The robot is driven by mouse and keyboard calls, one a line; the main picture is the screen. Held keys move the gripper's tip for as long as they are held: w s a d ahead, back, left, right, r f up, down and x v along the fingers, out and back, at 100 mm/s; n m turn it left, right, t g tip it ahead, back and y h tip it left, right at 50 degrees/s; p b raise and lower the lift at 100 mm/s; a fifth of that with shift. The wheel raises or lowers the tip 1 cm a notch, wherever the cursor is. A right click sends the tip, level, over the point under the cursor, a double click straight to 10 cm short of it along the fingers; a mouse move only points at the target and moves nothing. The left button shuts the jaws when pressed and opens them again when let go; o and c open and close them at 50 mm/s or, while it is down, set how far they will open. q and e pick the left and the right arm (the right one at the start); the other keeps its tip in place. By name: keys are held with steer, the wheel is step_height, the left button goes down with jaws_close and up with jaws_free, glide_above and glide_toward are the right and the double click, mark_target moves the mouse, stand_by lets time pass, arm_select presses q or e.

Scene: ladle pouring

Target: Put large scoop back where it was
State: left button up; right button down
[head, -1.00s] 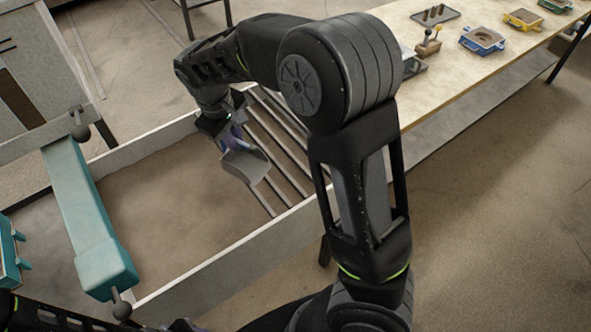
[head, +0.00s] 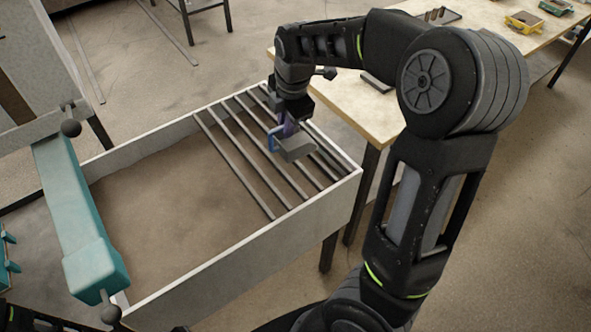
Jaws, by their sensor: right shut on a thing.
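The large scoop (head: 297,149), with a grey metal pan and a blue-purple handle, is held over the bars at the right end of the sandbox. My right gripper (head: 287,122) is shut on its handle and points down. The pan hangs just below the fingers, and I cannot tell whether it touches the bars. The fingertips are small and partly hidden by the handle. My left gripper is not in view.
The pale-walled box of sand (head: 150,205) has several dark parallel bars (head: 232,160) across its right part. A teal beam (head: 75,210) spans its left side. A wooden table (head: 345,112) stands behind at right, with a yellow mould (head: 524,22).

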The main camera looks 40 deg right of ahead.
mark_target(287, 141)
steer(key=shift+f, duration=2.5)
steer(key=shift+f+p, duration=0.4)
steer(key=shift+f, duration=1.9)
steer(key=shift+f, duration=0.2)
steer(key=c, duration=1.5)
jaws_free()
steer(key=shift+r, duration=0.1)
steer(key=r, duration=0.2)
steer(key=s+r, duration=0.1)
steer(key=r, duration=0.2)
steer(key=r+b, duration=0.1)
steer(key=r, duration=0.1)
steer(key=shift+s+a+r, duration=0.2)
steer(key=shift+s, duration=0.2)
